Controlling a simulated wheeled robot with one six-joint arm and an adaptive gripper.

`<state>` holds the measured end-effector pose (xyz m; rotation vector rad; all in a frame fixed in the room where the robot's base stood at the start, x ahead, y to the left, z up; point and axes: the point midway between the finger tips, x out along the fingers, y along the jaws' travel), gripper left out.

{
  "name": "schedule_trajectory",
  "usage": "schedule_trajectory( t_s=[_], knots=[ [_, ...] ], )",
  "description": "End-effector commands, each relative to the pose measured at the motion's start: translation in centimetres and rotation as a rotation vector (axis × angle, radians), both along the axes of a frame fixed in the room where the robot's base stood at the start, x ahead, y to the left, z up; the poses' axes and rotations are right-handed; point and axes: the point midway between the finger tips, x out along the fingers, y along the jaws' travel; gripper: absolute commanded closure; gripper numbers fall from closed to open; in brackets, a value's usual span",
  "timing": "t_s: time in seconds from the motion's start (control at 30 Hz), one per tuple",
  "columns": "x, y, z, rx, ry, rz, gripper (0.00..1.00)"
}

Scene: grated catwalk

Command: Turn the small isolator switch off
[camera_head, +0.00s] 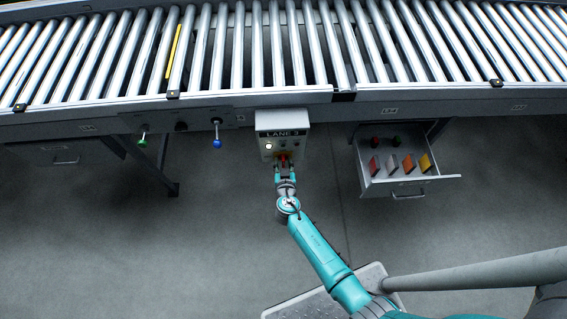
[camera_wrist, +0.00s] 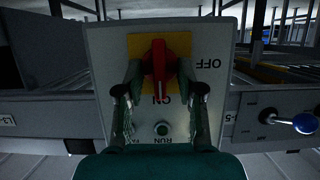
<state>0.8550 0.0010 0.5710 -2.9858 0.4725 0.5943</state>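The isolator switch is a red rotary knob (camera_wrist: 159,68) on a yellow plate (camera_wrist: 184,44), on the front of a grey control box (camera_wrist: 105,50). The wrist view is upside down. The knob's handle stands vertical there, in line with the "ON" label; "OFF" is to its right. In the head view the red knob (camera_head: 283,158) shows low on the box (camera_head: 283,121) marked "LANE 3". My gripper (camera_wrist: 160,72) is open, with one finger on each side of the knob. A small gap seems to remain; contact is not clear.
A roller conveyor (camera_head: 300,45) runs behind the box. A green knob (camera_head: 143,141) and a blue knob (camera_head: 216,142) stick out at left. An open drawer (camera_head: 408,186) with several coloured items is at right.

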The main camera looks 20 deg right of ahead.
Motion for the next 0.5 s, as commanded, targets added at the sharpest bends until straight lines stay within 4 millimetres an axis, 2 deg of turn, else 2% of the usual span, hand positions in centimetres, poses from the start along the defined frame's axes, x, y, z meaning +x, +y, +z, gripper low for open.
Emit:
schedule_trajectory(
  t_s=[0.03,0.1,0.17,0.5],
  knots=[
    [-0.01,0.0,0.0,0.0,0.0,0.0,0.7],
    [-0.02,0.01,0.01,0.0,0.0,0.0,0.88],
    [-0.02,0.01,0.01,0.0,0.0,0.0,1.0],
    [0.0,0.02,0.03,-0.014,0.004,-0.001,1.0]
  ],
)
